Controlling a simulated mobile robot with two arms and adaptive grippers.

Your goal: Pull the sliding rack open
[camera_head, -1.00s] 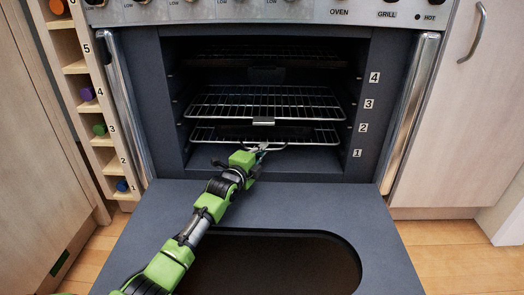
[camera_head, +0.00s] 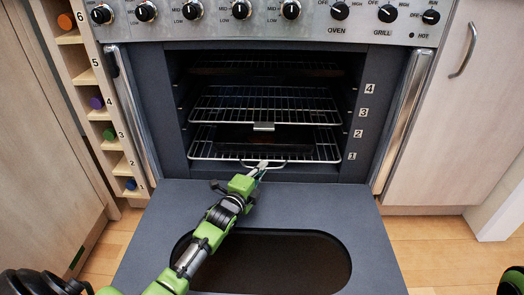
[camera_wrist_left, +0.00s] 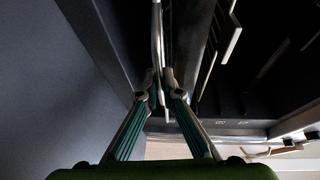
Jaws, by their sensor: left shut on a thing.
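The sliding rack (camera_head: 215,151) is the lower wire rack in the open oven, with a curved wire handle (camera_head: 281,164) at its front. It sits partly forward, its front edge near the oven mouth. My left gripper (camera_head: 262,167) reaches in over the lowered door and is shut on the handle. In the left wrist view, the two fingertips (camera_wrist_left: 160,88) close on a thin metal bar. The fingers hide part of the handle. My right gripper is not in view.
The oven door (camera_head: 330,210) lies open and flat below the cavity. Another wire rack (camera_head: 305,105) with a front tab sits above. Door-side metal bars (camera_head: 403,125) stand at both sides. A bottle shelf (camera_head: 96,90) is at left, a cabinet (camera_head: 450,120) at right.

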